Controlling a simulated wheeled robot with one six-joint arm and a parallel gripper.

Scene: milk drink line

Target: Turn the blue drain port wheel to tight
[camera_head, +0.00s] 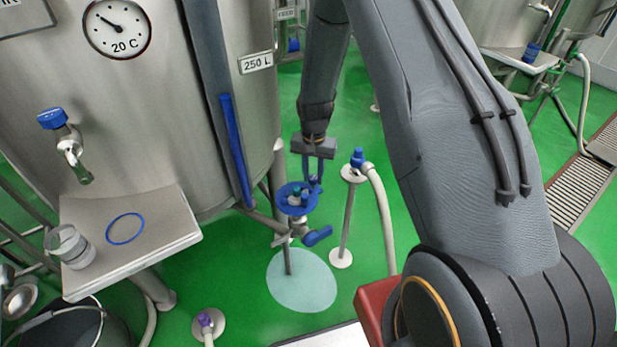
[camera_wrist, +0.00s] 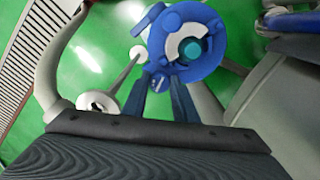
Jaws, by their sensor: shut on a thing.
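The blue drain port wheel (camera_head: 284,204) sits flat on top of a thin upright pipe beside the large steel tank. A white arc and a teal centre show on its face in the wrist view (camera_wrist: 211,62). My gripper (camera_head: 314,181) reaches down from above onto the wheel's far right edge. In the wrist view its two dark fingers (camera_wrist: 161,84) stand on either side of a small blue knob (camera_wrist: 158,79) at the wheel's rim and are shut on it. Any tight mark on the wheel is too small to read.
A blue lever (camera_head: 318,236) sticks out below the wheel. A blue-capped hose post (camera_head: 346,215) stands close on the right. The steel tank (camera_head: 160,130) and its shelf (camera_head: 180,222) are to the left. Green floor (camera_head: 350,290) lies around the pipe.

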